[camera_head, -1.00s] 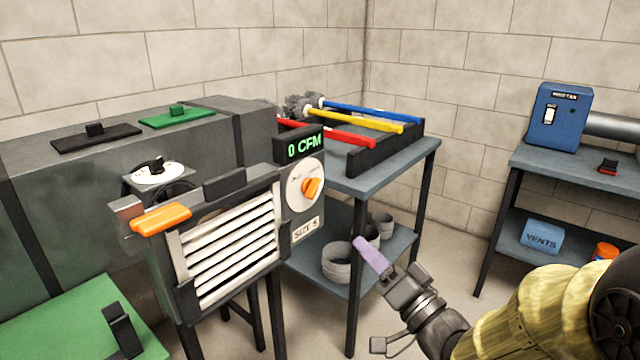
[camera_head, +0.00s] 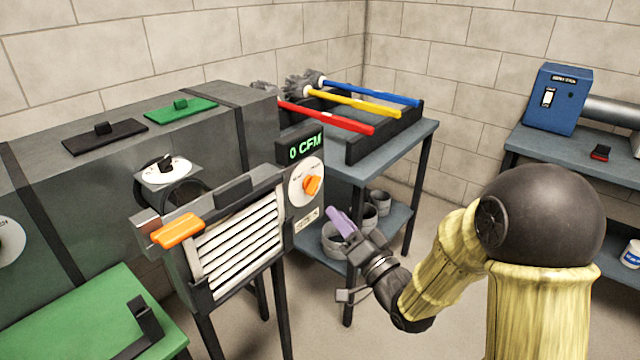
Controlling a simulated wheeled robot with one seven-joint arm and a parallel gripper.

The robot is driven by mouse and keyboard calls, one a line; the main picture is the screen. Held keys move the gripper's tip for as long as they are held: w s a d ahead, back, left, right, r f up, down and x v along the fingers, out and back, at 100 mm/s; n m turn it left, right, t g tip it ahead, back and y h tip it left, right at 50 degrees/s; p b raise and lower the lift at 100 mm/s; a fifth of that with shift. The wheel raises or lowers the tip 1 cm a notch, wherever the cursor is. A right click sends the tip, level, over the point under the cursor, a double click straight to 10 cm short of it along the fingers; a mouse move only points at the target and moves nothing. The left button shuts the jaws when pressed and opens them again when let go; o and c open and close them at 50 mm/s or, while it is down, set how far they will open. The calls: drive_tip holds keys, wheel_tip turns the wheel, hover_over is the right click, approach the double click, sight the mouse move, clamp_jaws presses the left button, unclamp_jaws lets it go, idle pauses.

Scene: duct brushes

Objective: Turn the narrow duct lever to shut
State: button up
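A black lever (camera_head: 166,162) sits on a round white dial (camera_head: 160,172), on top of a short round duct stub (camera_head: 188,196) at the front of the large grey duct. This looks like the narrow duct's lever; the dial's lettering is too small to read. My gripper (camera_head: 338,222), with purple fingertip pads, is to the right of the louvred unit and well apart from the lever. Its fingers overlap from this side, so their gap does not show. No held object shows.
The louvred unit (camera_head: 240,235) has an orange handle (camera_head: 178,231), an orange knob (camera_head: 312,185) and a "0 CFM" display (camera_head: 305,146). It stands between my gripper and the lever. Brushes with red (camera_head: 330,118), yellow and blue handles lie on the back table (camera_head: 400,148). A green panel (camera_head: 85,310) is front left.

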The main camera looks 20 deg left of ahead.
sight(316, 189)
drive_tip(key=p+x, duration=0.3)
drive_tip(key=x, duration=0.4)
drive_tip(key=shift+a+r, duration=0.1)
drive_tip(key=shift+w+a, duration=0.3)
drive_tip(key=shift+a, duration=0.05)
drive_tip(key=shift+c, duration=0.2)
clamp_jaws()
